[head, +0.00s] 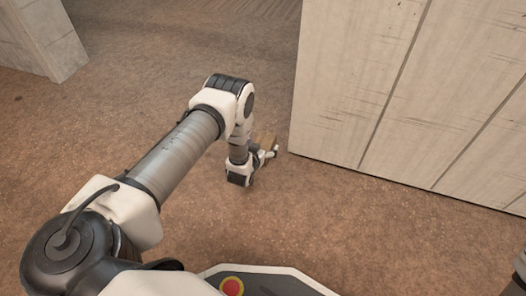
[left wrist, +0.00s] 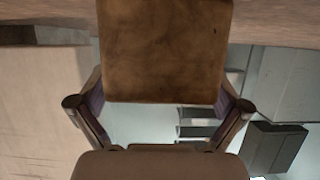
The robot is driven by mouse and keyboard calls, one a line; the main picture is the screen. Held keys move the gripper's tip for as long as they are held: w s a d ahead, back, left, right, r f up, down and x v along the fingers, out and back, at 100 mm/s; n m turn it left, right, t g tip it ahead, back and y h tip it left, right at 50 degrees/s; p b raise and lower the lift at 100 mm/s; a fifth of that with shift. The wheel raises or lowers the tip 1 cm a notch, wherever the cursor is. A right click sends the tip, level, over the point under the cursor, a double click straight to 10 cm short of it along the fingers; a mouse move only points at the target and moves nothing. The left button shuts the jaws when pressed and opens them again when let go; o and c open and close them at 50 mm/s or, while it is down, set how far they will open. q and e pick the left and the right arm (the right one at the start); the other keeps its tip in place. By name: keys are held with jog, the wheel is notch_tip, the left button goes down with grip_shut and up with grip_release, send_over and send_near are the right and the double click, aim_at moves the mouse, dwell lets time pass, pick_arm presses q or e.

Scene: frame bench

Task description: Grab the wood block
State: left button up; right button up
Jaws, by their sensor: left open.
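The wood block (left wrist: 165,50) is brown with a worn face and fills the upper middle of the left wrist view. In the head view, only a small part of the wood block (head: 264,138) shows, beside my left gripper (head: 270,153) and partly hidden by it. In the left wrist view, my left gripper (left wrist: 158,104) is open, with one finger toward each side of the block's lower edge. I cannot tell whether the fingers touch the block. My right gripper is not in view.
A pale plank-faced panel (head: 385,90) stands just right of my left gripper, its bottom edge close by. A pale block-like post (head: 40,40) stands at the upper left. The brown floor (head: 260,225) is clear between them and in front.

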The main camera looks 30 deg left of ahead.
pick_arm(q)
jog(key=c, duration=1.4)
jog(key=shift+c, duration=0.2)
